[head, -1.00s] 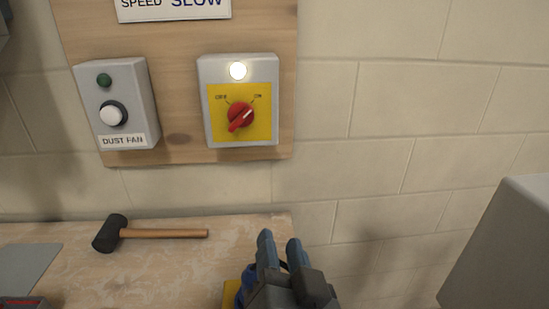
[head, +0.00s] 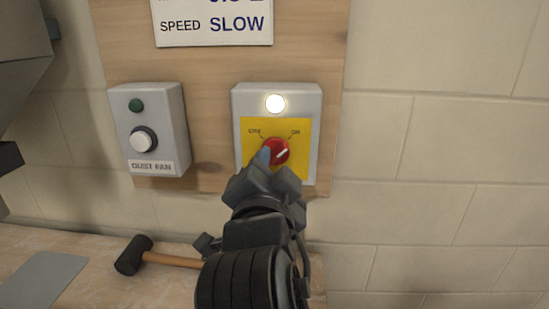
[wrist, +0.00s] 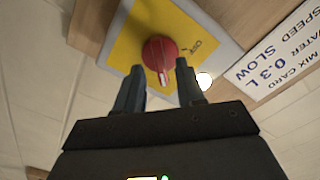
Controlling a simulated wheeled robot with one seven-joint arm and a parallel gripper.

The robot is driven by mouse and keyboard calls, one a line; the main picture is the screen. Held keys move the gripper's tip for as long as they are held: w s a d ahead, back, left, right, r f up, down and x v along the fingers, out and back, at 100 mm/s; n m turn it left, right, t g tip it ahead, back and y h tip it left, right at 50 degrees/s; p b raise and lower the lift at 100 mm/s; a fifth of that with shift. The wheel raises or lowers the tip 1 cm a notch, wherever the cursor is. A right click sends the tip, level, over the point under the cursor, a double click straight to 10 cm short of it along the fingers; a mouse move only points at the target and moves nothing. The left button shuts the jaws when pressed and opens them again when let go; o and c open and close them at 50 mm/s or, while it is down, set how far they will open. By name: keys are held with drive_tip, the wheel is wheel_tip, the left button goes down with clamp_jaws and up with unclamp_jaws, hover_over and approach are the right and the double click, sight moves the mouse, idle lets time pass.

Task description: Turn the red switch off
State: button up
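The red switch (head: 275,152) is a round rotary knob on a yellow plate (head: 304,160) marked OFF at left and ON at right. Its white pointer mark points up and right, toward ON. A lamp (head: 275,103) above it is lit. My gripper (head: 266,165) is in front of the knob and hides its lower left part. In the wrist view the knob (wrist: 159,56) lies just beyond the open fingers (wrist: 158,78), roughly centred between the tips. The fingers do not grip it; whether they touch it I cannot tell.
A mix card (head: 214,22) hangs above. A black-headed mallet (head: 134,255) lies on the bench below. Bare wall is on the right.

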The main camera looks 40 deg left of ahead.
drive_tip(key=shift+x, duration=1)
clamp_jaws()
